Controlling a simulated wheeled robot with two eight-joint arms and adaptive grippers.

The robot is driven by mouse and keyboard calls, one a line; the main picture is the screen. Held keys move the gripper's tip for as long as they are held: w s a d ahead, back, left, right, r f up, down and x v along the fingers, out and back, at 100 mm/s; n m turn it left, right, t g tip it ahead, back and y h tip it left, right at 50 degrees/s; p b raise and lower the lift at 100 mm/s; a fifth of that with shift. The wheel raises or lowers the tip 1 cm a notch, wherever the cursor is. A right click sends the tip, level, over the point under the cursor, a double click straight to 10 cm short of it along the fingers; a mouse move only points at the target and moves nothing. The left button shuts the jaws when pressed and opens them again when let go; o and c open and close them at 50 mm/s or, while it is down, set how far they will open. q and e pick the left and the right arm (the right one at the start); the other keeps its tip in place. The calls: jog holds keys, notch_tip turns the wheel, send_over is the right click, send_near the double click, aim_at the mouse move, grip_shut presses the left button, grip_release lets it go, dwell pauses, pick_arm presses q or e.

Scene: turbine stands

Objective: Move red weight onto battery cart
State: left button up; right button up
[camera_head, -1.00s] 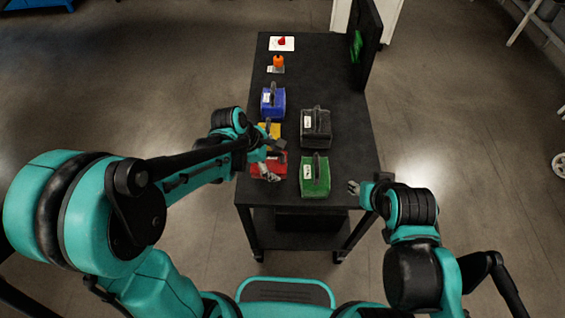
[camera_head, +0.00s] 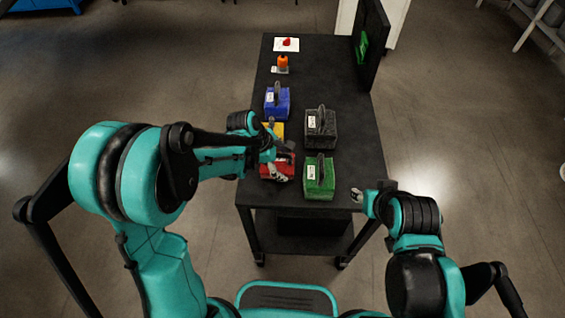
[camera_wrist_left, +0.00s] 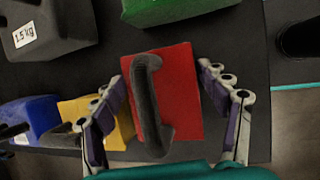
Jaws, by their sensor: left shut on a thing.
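The red weight (camera_head: 268,171), a block with a black handle, is at the near left of the black wheeled table (camera_head: 347,140). My left gripper (camera_head: 280,168) is over it and partly hides it in the head view. In the left wrist view the red weight (camera_wrist_left: 185,90) is between the two fingers of my left gripper (camera_wrist_left: 165,105), which is shut on it. Whether it is lifted clear of the tabletop I cannot tell. My right gripper (camera_head: 357,195) is by the table's near right edge, apart from the weights; its opening is too small to tell.
A green weight (camera_head: 326,186) is close to the right of the red one. A yellow weight (camera_head: 278,130), a blue weight (camera_head: 283,105) and a black weight (camera_head: 327,135) are behind. An orange object (camera_head: 283,62) and a monitor (camera_head: 372,45) are farther back.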

pick_arm(q)
jog(key=o, duration=1.7)
jog(key=shift+r, duration=0.15)
jog(key=p+v, duration=0.4)
jog(key=v, duration=0.7)
jog(key=s+a+r+m+t+y, duration=0.1)
jog(key=s+a+r+m, duration=0.1)
jog(key=m, duration=0.4)
jog(key=s+a+r+m+t+y, duration=0.2)
jog(key=s+a+m, duration=0.2)
jog(key=s+m, duration=0.2)
jog(key=s+a+r+m+t+y, duration=0.1)
jog(key=s+a+r+m, duration=0.2)
jog(key=s+m, duration=0.3)
jog(key=shift+s+a+r+t, duration=0.15)
jog(key=shift+s+t, duration=0.1)
jog(key=shift+t, duration=0.15)
